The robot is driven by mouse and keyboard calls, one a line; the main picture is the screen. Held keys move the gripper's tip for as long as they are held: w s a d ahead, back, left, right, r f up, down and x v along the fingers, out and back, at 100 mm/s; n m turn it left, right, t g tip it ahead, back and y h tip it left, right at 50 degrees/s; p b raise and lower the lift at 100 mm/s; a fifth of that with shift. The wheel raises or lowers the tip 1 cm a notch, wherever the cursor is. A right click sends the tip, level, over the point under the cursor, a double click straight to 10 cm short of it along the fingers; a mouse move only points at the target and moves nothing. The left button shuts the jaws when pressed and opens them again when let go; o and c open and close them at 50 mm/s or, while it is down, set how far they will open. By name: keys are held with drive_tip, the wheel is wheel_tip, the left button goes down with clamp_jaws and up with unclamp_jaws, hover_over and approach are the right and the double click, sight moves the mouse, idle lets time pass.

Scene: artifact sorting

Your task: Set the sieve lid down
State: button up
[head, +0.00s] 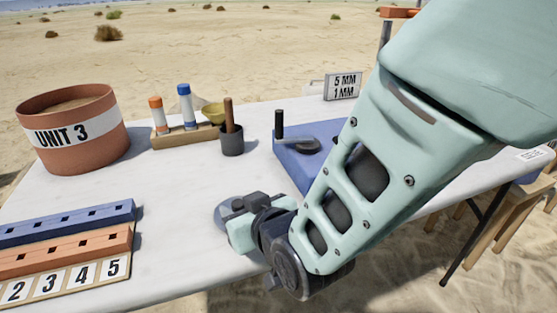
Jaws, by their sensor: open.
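My gripper (246,220) is low over the white table near its front edge, pointing down. It is open, and its fingertips are mostly hidden by its own body. A grey rounded disc (224,212), which looks like the sieve lid, shows beneath and to the left of the gripper. It seems to lie at the tabletop, but I cannot tell whether the fingers touch it.
A blue mat (290,160) with a dark-handled grey tool lies behind my arm. A terracotta bucket (68,150) marked UNIT 3, a wooden rack (185,138), a dark cup (231,142) and numbered trays (60,262) stand left. A 5 MM / 1 MM sign (342,86) stands behind. The table's middle-left is clear.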

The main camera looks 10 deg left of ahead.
drive_tip(key=p+v, duration=0.1)
drive_tip(key=v, duration=1)
drive_tip(key=s+d+g+h, duration=0.4)
drive_tip(key=d, duration=0.7)
drive_tip(key=s+d+m+g+h, duration=0.1)
drive_tip(key=s+d+g+h, duration=0.3)
drive_tip(key=d, duration=0.6)
drive_tip(key=shift+s+d+g+h, duration=0.25)
drive_tip(key=shift+d+g+h, duration=0.15)
drive_tip(key=shift+g, duration=0.4)
wheel_tip(320, 180, up, 20)
drive_tip(key=p, duration=2)
